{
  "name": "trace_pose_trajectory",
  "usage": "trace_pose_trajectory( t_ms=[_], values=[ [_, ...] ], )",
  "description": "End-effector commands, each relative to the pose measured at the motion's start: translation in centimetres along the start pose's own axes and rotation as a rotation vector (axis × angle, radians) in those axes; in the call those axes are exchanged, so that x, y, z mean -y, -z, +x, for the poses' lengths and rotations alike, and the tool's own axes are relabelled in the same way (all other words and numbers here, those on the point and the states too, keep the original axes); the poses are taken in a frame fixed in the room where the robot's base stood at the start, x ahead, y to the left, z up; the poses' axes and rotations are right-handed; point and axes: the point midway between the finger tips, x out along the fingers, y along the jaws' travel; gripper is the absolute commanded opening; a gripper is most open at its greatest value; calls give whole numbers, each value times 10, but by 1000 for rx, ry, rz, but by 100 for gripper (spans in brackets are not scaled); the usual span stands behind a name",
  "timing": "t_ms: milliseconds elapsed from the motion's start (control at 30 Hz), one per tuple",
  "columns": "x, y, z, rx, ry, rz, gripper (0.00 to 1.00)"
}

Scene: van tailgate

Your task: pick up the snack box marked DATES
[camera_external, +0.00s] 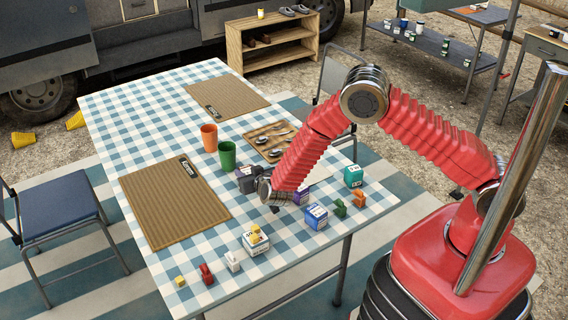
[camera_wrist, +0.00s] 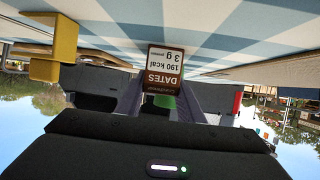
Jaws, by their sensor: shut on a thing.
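The snack box marked DATES (camera_wrist: 163,68) shows in the wrist view, with its brown and white label upside down to me. It sits between the jaws of my gripper (camera_wrist: 162,90), which is shut on it. Purplish strips flank it and a green patch shows below its label. In the external view my gripper (camera_external: 250,182) is low over the checked table, near the green cup. The DATES box cannot be made out there, and its clearance from the table is unclear.
On the checked table (camera_external: 140,110) stand an orange cup (camera_external: 209,137), a green cup (camera_external: 227,155), a cutlery tray (camera_external: 268,143) and woven mats (camera_external: 172,204). Small boxes, including a blue-white one (camera_external: 316,216) and a teal one (camera_external: 353,176), stand along the near right side.

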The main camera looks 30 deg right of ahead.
Motion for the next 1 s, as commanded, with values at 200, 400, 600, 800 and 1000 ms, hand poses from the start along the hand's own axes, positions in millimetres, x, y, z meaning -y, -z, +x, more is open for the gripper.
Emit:
trace_pose_trajectory(
  t_ms=[200,400,600,800,1000],
  values=[
    [0,0,0,-1,0,0,10],
    [0,5,-2,-1,0,1,10],
    [0,23,-9,-3,1,2,10],
    [0,53,-21,-3,1,2,10],
    [0,80,-32,-3,0,2,10]
  ],
)
